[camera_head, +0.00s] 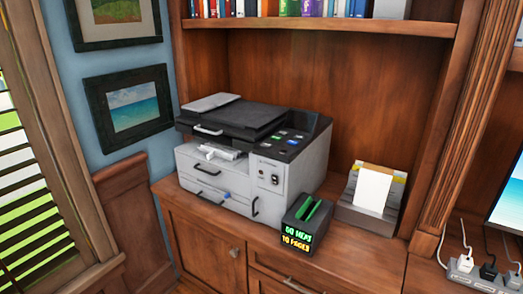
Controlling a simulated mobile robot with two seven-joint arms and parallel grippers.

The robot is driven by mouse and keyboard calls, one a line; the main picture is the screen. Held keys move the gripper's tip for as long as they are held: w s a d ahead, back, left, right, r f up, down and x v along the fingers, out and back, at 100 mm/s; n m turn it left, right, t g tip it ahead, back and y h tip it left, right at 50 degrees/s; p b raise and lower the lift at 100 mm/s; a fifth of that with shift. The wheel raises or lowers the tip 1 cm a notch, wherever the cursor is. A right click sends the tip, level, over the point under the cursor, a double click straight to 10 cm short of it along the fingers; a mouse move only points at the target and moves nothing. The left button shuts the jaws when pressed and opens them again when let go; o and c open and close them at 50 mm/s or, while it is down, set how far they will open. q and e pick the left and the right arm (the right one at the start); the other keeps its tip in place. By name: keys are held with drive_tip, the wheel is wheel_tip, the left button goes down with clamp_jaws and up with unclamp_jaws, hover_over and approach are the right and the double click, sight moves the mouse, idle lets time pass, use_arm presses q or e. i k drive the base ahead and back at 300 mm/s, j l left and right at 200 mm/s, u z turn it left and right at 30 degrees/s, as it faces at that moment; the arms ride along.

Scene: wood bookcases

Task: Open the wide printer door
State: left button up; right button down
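The printer (250,152) stands on the wooden counter of the bookcase, near the picture's middle. Its top is black with a lid and a dark control panel (292,139) at the right. A narrow panel with a dark vertical handle (255,206) is at the front right. The front panels look shut. Neither of my grippers is in view.
A small black box (305,224) with green and yellow lettering stands right of the printer's front. A grey paper holder (370,198) is farther right. A power strip (475,272) with plugs is at the lower right. A shelf of books hangs above.

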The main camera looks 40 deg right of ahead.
sight(239, 184)
drive_tip(key=z, duration=0.4)
drive_tip(key=i+z, duration=0.2)
drive_tip(key=z, duration=0.15)
drive_tip(key=i+j+z, duration=0.2)
drive_tip(key=z, duration=0.15)
drive_tip(key=i+j+z, duration=0.15)
drive_tip(key=z, duration=0.25)
drive_tip(key=i+j+z, duration=0.2)
drive_tip(key=i+j, duration=0.15)
drive_tip(key=j, duration=0.2)
drive_tip(key=i+j+z, duration=0.1)
drive_tip(key=j, duration=0.2)
drive_tip(key=i, duration=0.05)
